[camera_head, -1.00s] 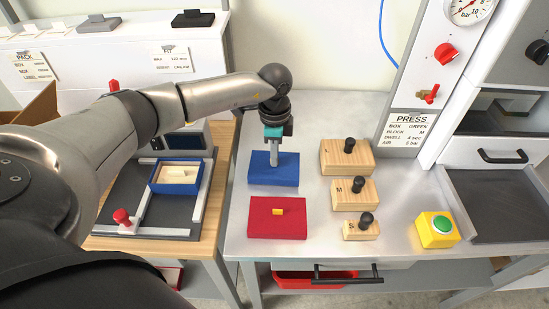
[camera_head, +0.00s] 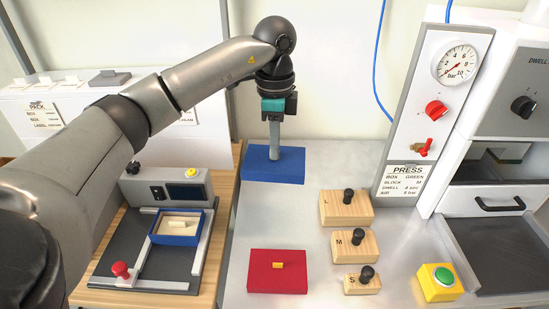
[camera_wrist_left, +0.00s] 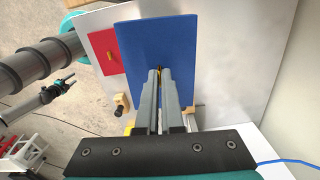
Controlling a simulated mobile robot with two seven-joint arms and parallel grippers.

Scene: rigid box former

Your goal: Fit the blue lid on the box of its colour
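The blue lid (camera_head: 273,166) is a flat blue slab held raised above the back left of the grey worktop. My left gripper (camera_head: 274,146) points down and is shut on its small knob, mostly hidden between the fingers. In the left wrist view the blue lid (camera_wrist_left: 150,50) spreads beyond the closed fingers (camera_wrist_left: 160,72). The blue box (camera_head: 178,240) sits open in the dark fixture on the wooden bench to the left, with a pale insert inside. In the left wrist view, a small arm part at the left edge may be my right arm; its fingers are unclear.
A red lid (camera_head: 277,272) with a yellow knob lies at the worktop's front. Wooden blocks (camera_head: 347,208) with black knobs stand right of it, near a green button (camera_head: 440,280) and the press panel (camera_head: 425,110). A red knob (camera_head: 121,270) is at the fixture's front left.

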